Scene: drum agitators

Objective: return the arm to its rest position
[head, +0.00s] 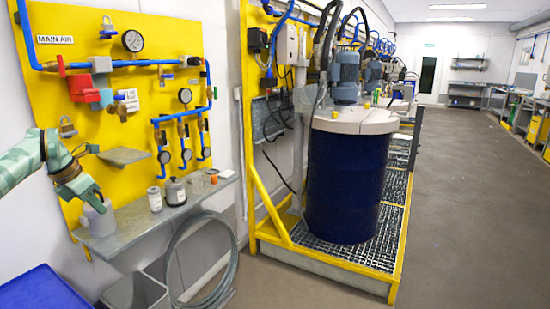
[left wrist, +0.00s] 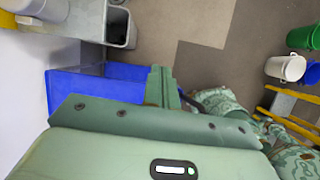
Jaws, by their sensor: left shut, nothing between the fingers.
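My left arm comes in from the left edge in the head view. Its green gripper (head: 97,203) points down in front of the yellow panel, by a grey jug (head: 97,222) on the shelf; I cannot tell whether they touch. In the left wrist view the two fingers of the left gripper (left wrist: 161,84) are together, with nothing between them. They show against a blue bin (left wrist: 72,92) and the floor. My right gripper is in neither view.
A grey shelf (head: 120,232) holds small containers (head: 175,192). Below are a grey bin (head: 137,293) and a blue bin (head: 42,289). The yellow panel (head: 50,100) carries pipes and gauges. A blue drum (head: 345,185) stands on a yellow-edged grating. Floor at right is clear.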

